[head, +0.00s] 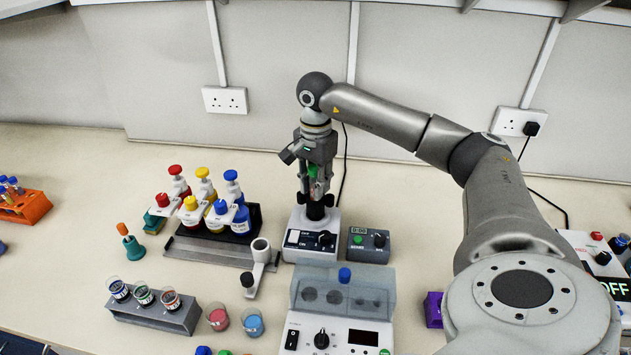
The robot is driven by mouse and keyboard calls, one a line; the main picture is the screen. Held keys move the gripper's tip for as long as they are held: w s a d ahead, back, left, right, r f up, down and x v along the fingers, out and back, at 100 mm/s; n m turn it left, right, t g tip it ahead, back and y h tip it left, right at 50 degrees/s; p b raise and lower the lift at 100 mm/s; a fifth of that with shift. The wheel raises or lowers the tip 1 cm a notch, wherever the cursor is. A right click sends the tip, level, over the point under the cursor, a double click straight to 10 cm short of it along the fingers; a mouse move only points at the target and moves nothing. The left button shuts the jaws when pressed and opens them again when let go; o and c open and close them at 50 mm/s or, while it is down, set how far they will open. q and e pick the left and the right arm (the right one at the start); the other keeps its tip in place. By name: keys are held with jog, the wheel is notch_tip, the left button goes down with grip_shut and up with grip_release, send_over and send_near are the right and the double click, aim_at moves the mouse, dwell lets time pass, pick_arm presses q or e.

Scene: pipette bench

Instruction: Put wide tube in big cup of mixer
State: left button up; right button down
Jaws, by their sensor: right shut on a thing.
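My right gripper (315,180) points straight down above the small white mixer (310,242) at the back middle of the bench. It is shut on a tube with green on it (313,172), held roughly upright between the fingers. The mixer's black cup (316,209) is directly below the fingertips. The tube's lower end is at or just above the cup; I cannot tell whether it is inside. The fingers hide much of the tube. My left gripper is not in view.
A rack of bottles with coloured caps (240,237) stands left of the mixer. A small grey control box (368,244) is close on its right. A white device with a clear lid (340,290) stands in front. A grey rack with small cups (155,314) is at front left.

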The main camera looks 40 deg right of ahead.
jog(key=shift+f, duration=0.4)
jog(key=c, duration=1.2)
grip_release()
jog(key=shift+o, duration=0.2)
jog(key=shift+r, duration=0.25)
notch_tip(320, 180, up, 12)
jog(key=shift+f, duration=0.25)
